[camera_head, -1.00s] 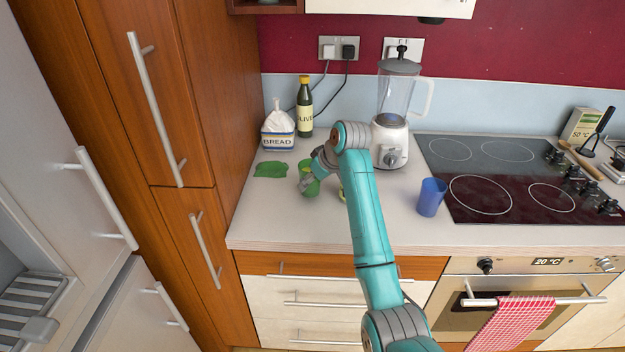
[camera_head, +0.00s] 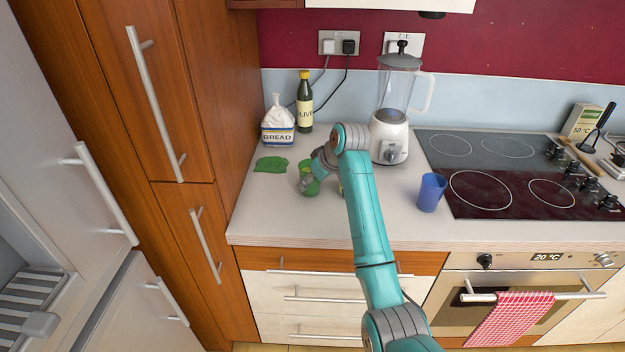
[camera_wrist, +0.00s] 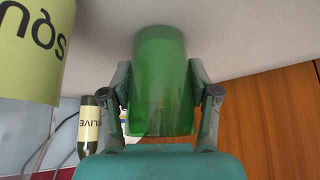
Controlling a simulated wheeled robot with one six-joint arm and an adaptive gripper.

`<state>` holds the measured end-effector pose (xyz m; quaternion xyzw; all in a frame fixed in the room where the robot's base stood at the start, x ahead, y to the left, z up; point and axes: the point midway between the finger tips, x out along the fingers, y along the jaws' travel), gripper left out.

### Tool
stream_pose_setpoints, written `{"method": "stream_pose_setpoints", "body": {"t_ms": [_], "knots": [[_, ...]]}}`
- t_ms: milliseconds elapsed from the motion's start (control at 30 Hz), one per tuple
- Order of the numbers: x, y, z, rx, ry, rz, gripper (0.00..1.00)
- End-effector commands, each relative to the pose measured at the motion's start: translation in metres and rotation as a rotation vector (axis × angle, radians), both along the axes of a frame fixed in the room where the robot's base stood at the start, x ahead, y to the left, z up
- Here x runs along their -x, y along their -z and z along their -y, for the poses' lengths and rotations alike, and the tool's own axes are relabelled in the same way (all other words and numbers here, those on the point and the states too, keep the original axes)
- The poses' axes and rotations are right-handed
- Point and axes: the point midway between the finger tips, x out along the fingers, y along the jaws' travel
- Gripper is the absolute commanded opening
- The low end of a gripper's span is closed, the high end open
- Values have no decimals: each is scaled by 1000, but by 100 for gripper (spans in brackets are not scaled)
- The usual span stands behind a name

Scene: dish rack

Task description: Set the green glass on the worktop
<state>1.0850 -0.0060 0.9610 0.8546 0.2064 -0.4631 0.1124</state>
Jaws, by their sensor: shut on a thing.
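The green glass (camera_head: 311,181) is at the worktop's left part in the head view, partly hidden by my gripper (camera_head: 307,184). In the wrist view the green glass (camera_wrist: 160,80) stands between the two fingers of my gripper (camera_wrist: 163,100), which is shut on its sides. The pale worktop (camera_head: 275,215) is under and around the glass. In the head view the glass looks upright and at or very close to the worktop; I cannot tell whether its base touches.
A green cloth-like patch (camera_head: 271,165) lies left of the glass. A bread bag (camera_head: 278,125) and an olive bottle (camera_head: 305,105) stand behind. A blender (camera_head: 391,135) and a blue cup (camera_head: 431,192) stand to the right, beside the hob (camera_head: 500,185). The front left worktop is clear.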

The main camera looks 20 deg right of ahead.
Motion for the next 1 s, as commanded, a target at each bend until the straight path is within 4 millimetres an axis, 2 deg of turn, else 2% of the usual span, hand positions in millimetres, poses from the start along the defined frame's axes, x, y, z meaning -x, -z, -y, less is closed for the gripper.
{"method": "stream_pose_setpoints", "body": {"t_ms": [167, 200, 300, 667, 767, 1000], "knots": [[0, 2, 0, 0, 0, 1, 2], [0, 2, 0, 0, 1, 2, 68], [0, 2, 0, 0, 0, 1, 90], [1, 1, 1, 0, 0, -1, 90], [5, -7, 3, 0, 1, 1, 90], [23, -39, 12, 1, 0, 3, 90]]}}
